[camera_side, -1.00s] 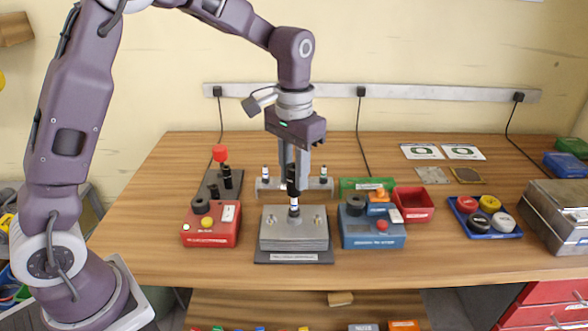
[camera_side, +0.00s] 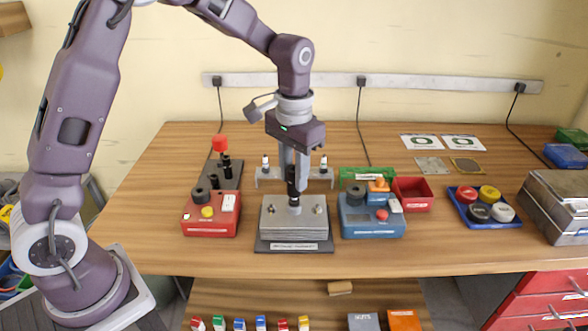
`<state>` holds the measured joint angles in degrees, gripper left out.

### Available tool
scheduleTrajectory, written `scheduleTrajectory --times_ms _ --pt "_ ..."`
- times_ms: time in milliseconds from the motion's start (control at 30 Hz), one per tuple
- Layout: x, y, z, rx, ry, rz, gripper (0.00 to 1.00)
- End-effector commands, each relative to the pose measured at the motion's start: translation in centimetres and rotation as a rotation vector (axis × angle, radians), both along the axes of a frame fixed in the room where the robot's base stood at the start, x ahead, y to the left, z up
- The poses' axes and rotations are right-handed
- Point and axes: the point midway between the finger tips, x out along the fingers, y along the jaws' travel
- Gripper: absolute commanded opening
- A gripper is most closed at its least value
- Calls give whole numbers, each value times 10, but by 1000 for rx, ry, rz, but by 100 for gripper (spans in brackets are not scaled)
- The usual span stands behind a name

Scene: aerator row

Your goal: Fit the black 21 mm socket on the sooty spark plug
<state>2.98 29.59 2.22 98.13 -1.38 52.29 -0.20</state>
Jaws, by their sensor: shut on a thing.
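My gripper (camera_side: 293,168) is shut on a black socket (camera_side: 293,186) and points straight down above the grey metal block (camera_side: 294,222). The socket stands upright, in line with the spark plug (camera_side: 294,203) in the middle of the block's top. Its lower end is over the plug, and only a little of the plug shows below it. I cannot see how deep the plug sits inside. Soot on the plug is too small to tell.
A red box (camera_side: 210,218) stands left of the block and a blue box (camera_side: 372,222) stands right. Behind is a grey rack (camera_side: 268,180) with two upright plugs. A dark holder (camera_side: 232,182) with black sockets is at back left. The front table strip is clear.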

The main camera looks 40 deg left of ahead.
Motion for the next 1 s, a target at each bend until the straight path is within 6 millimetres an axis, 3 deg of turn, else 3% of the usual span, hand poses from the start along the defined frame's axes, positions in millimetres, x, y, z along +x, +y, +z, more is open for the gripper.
scheduleTrajectory --times_ms 867,900,1000 --pt "0 0 -23 0 0 0 0" --pt "0 0 -23 0 0 0 31" --pt "0 0 -23 0 0 0 51"
